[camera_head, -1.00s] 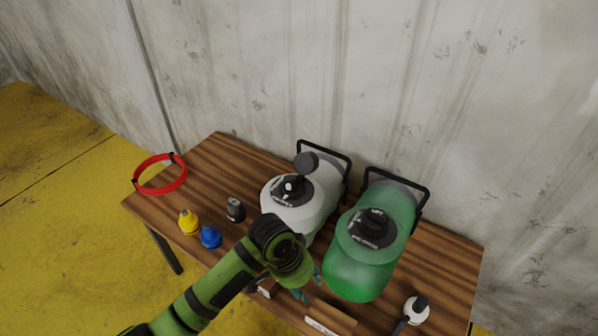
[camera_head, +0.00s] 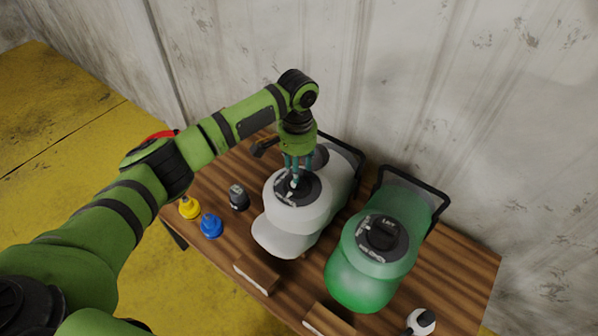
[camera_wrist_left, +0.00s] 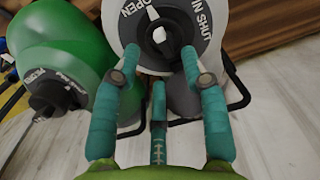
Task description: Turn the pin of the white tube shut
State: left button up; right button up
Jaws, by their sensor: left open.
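The white tube (camera_head: 285,232) lies on the wooden table with its round dark valve plate (camera_head: 312,193) facing up. In the left wrist view the plate (camera_wrist_left: 190,12) carries the words OPEN and IN SHUT around a pin (camera_wrist_left: 158,34) with a light tip at the centre. My left gripper (camera_head: 295,180) points down right over the plate, with its teal fingers spread. In the left wrist view the fingers (camera_wrist_left: 160,65) stand open around the pin; I cannot tell whether they touch it. The right gripper is not in view.
The green tube (camera_head: 345,284) with its own dark valve lies to the right. A dark cap (camera_head: 238,197), a yellow valve (camera_head: 189,208) and a blue valve (camera_head: 210,227) stand at left. Wooden blocks (camera_head: 257,277) are in front, a white item (camera_head: 421,321) at front right. A wall closes the back.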

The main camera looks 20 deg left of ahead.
pick_arm(q)
jog(key=f, duration=0.4)
jog(key=shift+w+p, duration=0.2)
jog(key=shift+p, duration=0.1)
jog(key=shift+s+f, duration=0.1)
jog(key=shift+f, duration=0.2)
grip_shut()
